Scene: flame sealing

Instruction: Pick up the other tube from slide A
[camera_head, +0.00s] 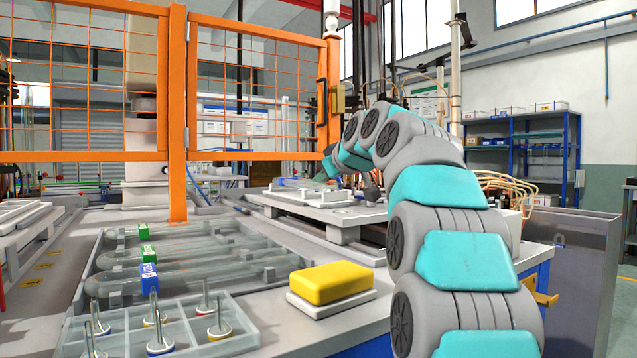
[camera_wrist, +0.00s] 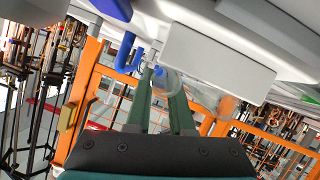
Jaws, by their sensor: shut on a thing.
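In the wrist view, my gripper (camera_wrist: 161,84) has its two green fingers closed on a clear tube (camera_wrist: 200,94). The tube has a blue part near the fingertips and runs to the right towards an orange end. A pale grey block (camera_wrist: 220,55) is close beside the tube; I cannot tell whether they touch. In the head view, my arm reaches over the raised grey worktable (camera_head: 375,212), with its end low near white slide-like plates (camera_head: 335,196).
A yellow block (camera_head: 332,282) lies on a white base at the front. A clear tray (camera_head: 240,343) holds several discs with upright pins. Clear curved tubing with green and blue blocks (camera_head: 149,275) lies left. An orange mesh fence (camera_head: 178,110) stands behind.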

